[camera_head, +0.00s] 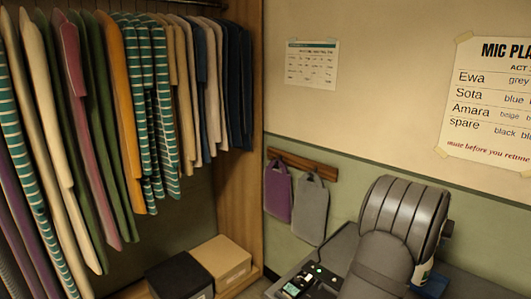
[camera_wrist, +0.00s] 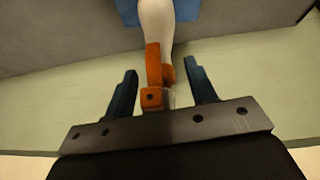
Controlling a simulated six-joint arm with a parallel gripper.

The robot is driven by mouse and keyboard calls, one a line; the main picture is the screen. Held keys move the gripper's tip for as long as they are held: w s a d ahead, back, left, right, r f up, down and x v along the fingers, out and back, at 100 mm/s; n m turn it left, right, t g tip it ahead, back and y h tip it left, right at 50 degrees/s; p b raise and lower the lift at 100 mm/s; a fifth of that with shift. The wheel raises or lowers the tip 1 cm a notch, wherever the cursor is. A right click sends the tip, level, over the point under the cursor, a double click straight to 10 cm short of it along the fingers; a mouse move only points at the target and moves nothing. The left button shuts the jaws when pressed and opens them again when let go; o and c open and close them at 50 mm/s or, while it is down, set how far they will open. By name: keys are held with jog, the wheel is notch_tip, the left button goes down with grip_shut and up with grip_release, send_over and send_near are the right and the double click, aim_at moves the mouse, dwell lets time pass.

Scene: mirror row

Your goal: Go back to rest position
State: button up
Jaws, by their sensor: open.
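In the wrist view my gripper (camera_wrist: 161,70) is open, with its two dark teal fingers spread apart. A white bottle (camera_wrist: 157,25) with an orange spray-type head (camera_wrist: 154,70) and a blue patch shows between and beyond the fingers. A clear gap shows on each side of the orange head, and I cannot tell how deep it sits between the fingers. In the head view my grey arm hides my gripper. A white and blue piece, seemingly the same bottle (camera_head: 424,272), peeks out at the right of my arm.
A grey counter (camera_head: 330,249) holds small dark devices (camera_head: 298,287) left of my arm. Purple (camera_head: 278,193) and grey (camera_head: 312,211) bags hang on the green wall. A clothes rack (camera_head: 130,80) fills the left, above black (camera_head: 179,277) and tan (camera_head: 222,258) boxes.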

jog(key=shift+r, duration=1.75)
notch_tip(320, 180, down, 3)
jog(key=shift+r, duration=0.15)
jog(key=shift+s+a, duration=0.1)
jog(key=shift+a, duration=0.05)
jog(key=v, duration=0.9)
jog(key=shift+r, duration=0.15)
